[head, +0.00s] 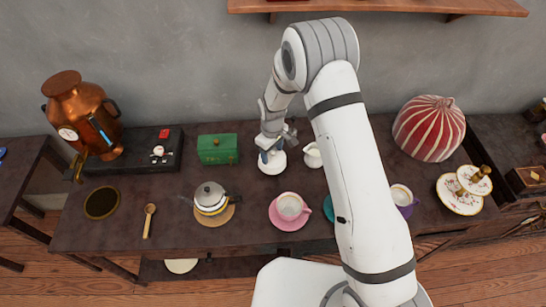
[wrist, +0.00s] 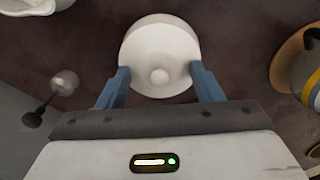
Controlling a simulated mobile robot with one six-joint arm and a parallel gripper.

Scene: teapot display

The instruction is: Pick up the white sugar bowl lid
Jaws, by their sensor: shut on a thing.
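In the head view my gripper (head: 267,150) reaches down to a white round piece (head: 272,166) on the dark table. My wrist partly covers it there, and I cannot tell lid from bowl or whether the lid is raised.
A white creamer (head: 312,156) stands close on the right. A green box (head: 217,149) is on the left. A kettle (head: 210,197) on a wooden coaster and a pink cup (head: 289,207) stand nearer. The dark table (head: 170,220) is bare between several items.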

